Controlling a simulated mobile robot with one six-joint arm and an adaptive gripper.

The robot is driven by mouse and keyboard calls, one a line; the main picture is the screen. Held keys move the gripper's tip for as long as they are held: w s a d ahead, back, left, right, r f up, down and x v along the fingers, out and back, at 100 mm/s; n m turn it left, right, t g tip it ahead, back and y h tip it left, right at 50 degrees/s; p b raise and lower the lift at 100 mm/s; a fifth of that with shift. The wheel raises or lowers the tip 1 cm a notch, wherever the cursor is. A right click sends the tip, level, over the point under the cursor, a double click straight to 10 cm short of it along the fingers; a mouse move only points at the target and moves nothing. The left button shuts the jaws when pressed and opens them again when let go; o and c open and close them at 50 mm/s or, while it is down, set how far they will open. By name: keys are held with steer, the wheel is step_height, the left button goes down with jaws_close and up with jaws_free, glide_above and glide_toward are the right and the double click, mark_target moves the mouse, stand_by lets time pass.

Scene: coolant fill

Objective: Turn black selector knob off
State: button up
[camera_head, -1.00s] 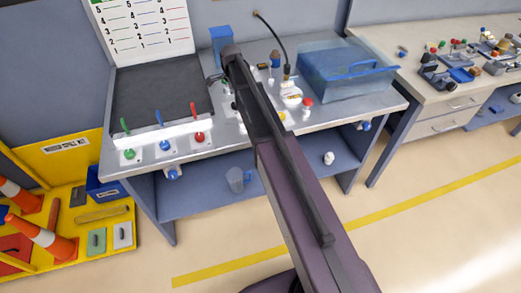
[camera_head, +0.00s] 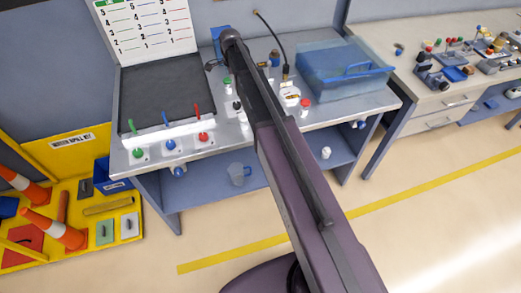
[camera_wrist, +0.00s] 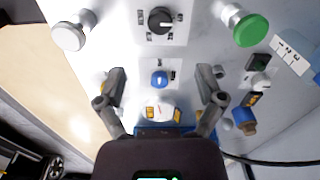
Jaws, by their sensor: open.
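The black selector knob (camera_wrist: 160,20) is round, with a white pointer line and small dark labels around it, on a pale panel. It shows at the top of the wrist view, its pointer turned toward picture right. My gripper (camera_wrist: 160,75) is open and empty, its two fingers spread below the knob in the picture and apart from it. A blue knob (camera_wrist: 159,78) lies between the fingers in that view; I cannot tell how far off it is. In the head view my arm covers part of the bench controls, and the gripper is not clearly visible.
A green button (camera_wrist: 250,30) and a silver-white knob (camera_wrist: 73,32) flank the black knob. A brown-and-blue part (camera_wrist: 244,120) is right of the gripper. In the head view, a translucent blue box (camera_head: 342,75) stands on the bench's right. A black cable (camera_head: 272,35) hangs behind.

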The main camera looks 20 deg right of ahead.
steer(key=s+f+n+b, duration=0.3)
steer(key=s+n, duration=0.2)
steer(key=s, duration=0.5)
steer(key=s+f+n+b, duration=0.3)
steer(key=s+n, duration=0.3)
steer(key=s, duration=0.4)
steer(key=s+d+f+n+b, duration=0.1)
steer(key=s+f+n+b, duration=0.2)
steer(key=s+n, duration=0.3)
steer(key=s+b, duration=0.1)
steer(key=s, duration=0.3)
steer(key=shift+s+f, duration=0.2)
steer(key=shift+d, duration=0.1)
stand_by(0.5)
stand_by(1.5)
